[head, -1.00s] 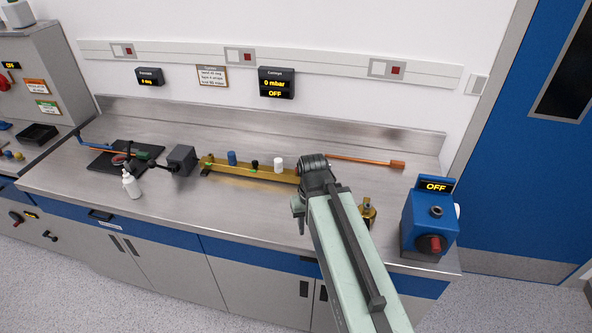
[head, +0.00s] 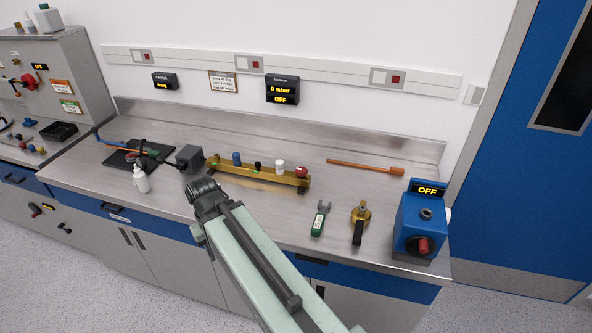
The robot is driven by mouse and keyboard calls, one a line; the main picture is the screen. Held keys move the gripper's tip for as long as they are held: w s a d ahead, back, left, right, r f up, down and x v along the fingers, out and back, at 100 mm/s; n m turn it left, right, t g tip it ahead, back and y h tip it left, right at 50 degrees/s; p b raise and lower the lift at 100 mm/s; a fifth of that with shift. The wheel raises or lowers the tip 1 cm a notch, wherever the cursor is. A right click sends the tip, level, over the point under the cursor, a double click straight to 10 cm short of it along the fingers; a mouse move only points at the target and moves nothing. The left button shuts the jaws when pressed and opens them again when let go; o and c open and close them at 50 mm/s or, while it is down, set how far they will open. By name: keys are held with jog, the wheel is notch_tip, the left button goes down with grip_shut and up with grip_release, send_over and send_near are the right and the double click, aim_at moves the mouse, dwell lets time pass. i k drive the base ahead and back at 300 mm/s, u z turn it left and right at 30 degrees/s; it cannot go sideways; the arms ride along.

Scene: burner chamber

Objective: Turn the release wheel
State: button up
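No part is clearly labelled as the release wheel. A red, rounded handle (head: 29,82) sits on the front of the grey cabinet (head: 70,62) at the far left, small and hard to make out. Another red knob (head: 302,171) is at the right end of the brass rail, and a dark red knob (head: 423,246) is on the front of the blue box. My gripper (head: 203,190) is over the front of the steel bench, left of the brass rail's middle and apart from all these red parts. Its fingers point away from me, and their opening is hidden.
The brass rail (head: 265,177) carries blue, black and white pieces. A green-handled tool (head: 320,218), a brass valve with black handle (head: 359,222) and the blue box (head: 418,225) stand right. A white bottle (head: 140,179) and grey block (head: 189,158) stand left. The front floor is clear.

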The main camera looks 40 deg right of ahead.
aim_at(301, 171)
jog(key=k, duration=0.95)
jog(key=z, duration=0.75)
jog(key=i, duration=1)
